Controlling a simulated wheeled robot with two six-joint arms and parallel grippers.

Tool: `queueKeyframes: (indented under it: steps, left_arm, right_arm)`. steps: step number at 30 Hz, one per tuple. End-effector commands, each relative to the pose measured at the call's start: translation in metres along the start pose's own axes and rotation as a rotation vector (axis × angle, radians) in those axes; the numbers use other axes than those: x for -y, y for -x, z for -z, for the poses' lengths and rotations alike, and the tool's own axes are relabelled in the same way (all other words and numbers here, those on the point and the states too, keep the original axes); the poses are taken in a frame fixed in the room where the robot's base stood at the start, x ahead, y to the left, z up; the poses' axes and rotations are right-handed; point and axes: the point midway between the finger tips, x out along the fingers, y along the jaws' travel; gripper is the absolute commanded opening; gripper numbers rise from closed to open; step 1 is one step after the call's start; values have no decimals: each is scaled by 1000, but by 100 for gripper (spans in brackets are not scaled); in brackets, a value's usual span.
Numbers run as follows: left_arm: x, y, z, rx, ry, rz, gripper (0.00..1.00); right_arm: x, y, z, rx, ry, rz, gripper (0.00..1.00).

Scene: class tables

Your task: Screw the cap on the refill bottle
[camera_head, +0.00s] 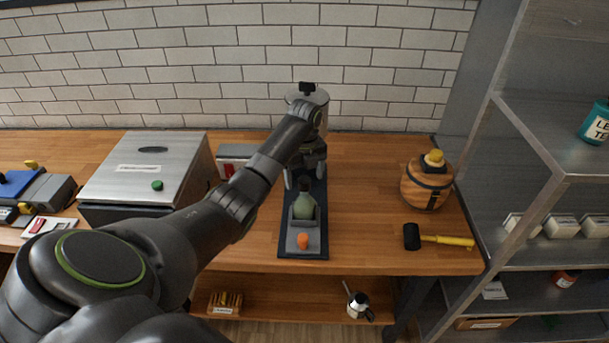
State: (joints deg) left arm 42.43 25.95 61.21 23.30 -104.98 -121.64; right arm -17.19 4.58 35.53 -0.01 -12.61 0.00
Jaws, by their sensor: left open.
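A green refill bottle (303,207) with a dark neck stands upright in a grey holder (290,241) on a dark mat (286,252). My arm hides part of what lies behind. My right gripper is not in view.
A metal box (145,172) with a green knob stands left. A round wooden container (426,187) and a yellow-handled mallet (437,238) are right. A steel shelf (540,140) stands beyond the table's right end. The wood between mat and mallet is clear.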

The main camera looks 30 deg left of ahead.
Motion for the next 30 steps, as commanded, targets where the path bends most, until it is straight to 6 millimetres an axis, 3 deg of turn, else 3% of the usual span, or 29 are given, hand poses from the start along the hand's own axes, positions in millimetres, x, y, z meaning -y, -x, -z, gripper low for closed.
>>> queueKeyframes:
  steps: [11, 30]
  left_arm:
    - [0, 4, 0, 1, 1, 1, 80]
    - [0, 55, -1, 2, 1, 2, 80]
  right_arm:
    - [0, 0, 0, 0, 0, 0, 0]
    - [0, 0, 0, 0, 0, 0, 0]
